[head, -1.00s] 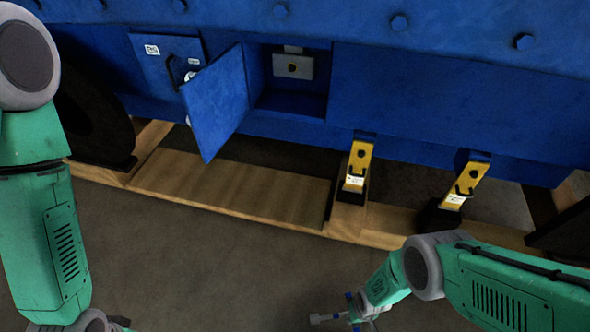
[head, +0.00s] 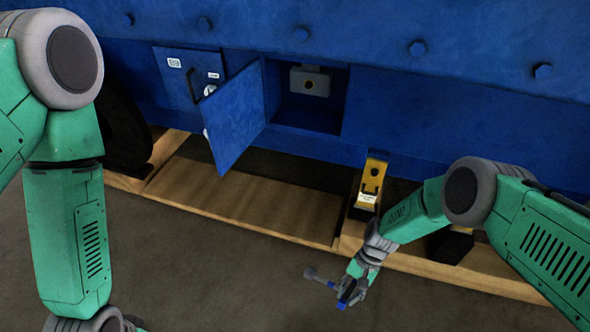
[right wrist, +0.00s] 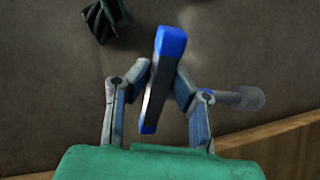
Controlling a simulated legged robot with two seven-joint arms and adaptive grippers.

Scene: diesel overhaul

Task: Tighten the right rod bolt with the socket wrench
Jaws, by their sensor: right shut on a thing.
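My right gripper (head: 352,290) is shut on the socket wrench. It holds the wrench above the floor, in front of the blue engine and well below its open hatch. The wrench's blue and dark handle (right wrist: 160,80) stands between the fingers in the right wrist view, and its grey socket end (head: 312,273) points left in the head view. Inside the open compartment (head: 310,118) is a grey block (head: 310,82) with a dark round hole. I cannot make out the right rod bolt. My left arm comes down at the left, but its gripper is out of view.
The blue hatch door (head: 233,118) stands open, sticking out left of the compartment. A closed panel with a handle (head: 188,77) is left of it. The floor in front is clear.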

